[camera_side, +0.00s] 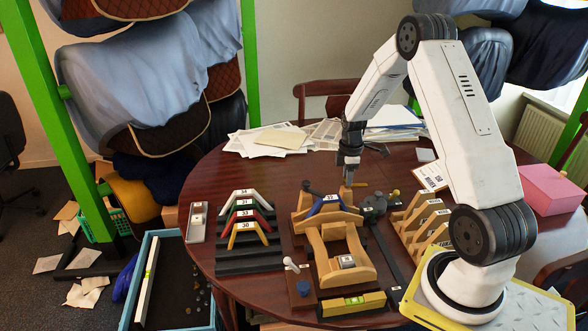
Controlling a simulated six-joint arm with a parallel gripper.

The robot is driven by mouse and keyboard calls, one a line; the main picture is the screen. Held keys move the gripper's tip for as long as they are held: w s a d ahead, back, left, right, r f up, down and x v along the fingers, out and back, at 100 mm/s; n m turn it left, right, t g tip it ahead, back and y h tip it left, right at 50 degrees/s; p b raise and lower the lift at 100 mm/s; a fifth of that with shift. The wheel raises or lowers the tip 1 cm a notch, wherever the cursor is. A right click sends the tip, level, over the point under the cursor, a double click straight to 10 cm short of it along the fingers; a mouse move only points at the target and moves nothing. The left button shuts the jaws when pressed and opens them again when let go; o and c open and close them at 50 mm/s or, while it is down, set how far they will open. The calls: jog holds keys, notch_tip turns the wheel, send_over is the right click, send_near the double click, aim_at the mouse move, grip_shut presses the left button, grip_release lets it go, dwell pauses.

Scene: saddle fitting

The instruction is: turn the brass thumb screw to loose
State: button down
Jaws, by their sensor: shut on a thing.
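My gripper (348,163) points down just behind the wooden saddle tree (318,240) on the table. It is shut on a small brass-coloured piece (356,185), which looks like the brass thumb screw. The jaws partly hide it, and its turn position is too small to read. A blue numbered gullet plate (325,206) sits across the front arch of the tree, below and left of my gripper. A dark clamp-like device (373,207) stands right of the tree, with another small brass-coloured knob (394,195) beside it.
Numbered coloured gullet plates (244,214) stand on a dark rack at left. Wooden numbered arches (422,222) stand at right. A yellow spirit level (352,304) lies in front. Papers (280,139) cover the table's back. A blue tray (151,243) is at left; a pink box (549,188) is far right.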

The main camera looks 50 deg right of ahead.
jog(key=shift+c, duration=1.9)
grip_release()
jog(key=shift+r, duration=0.15)
jog(key=shift+r, duration=3.8)
jog(key=shift+w+a, duration=0.1)
jog(key=shift+a, duration=0.5)
jog(key=s+a+m+t, duration=0.1)
jog(key=s+a+m, duration=0.1)
jog(key=a, duration=0.7)
jog(key=s+a+r+m, duration=0.1)
jog(key=s+a+m, duration=0.2)
jog(key=a, duration=0.6)
jog(key=s+a+m+t, duration=0.1)
jog(key=s+a+m, duration=0.2)
jog(key=a, duration=0.7)
jog(key=shift+s+r+t, duration=0.25)
jog(key=shift+r+t, duration=0.05)
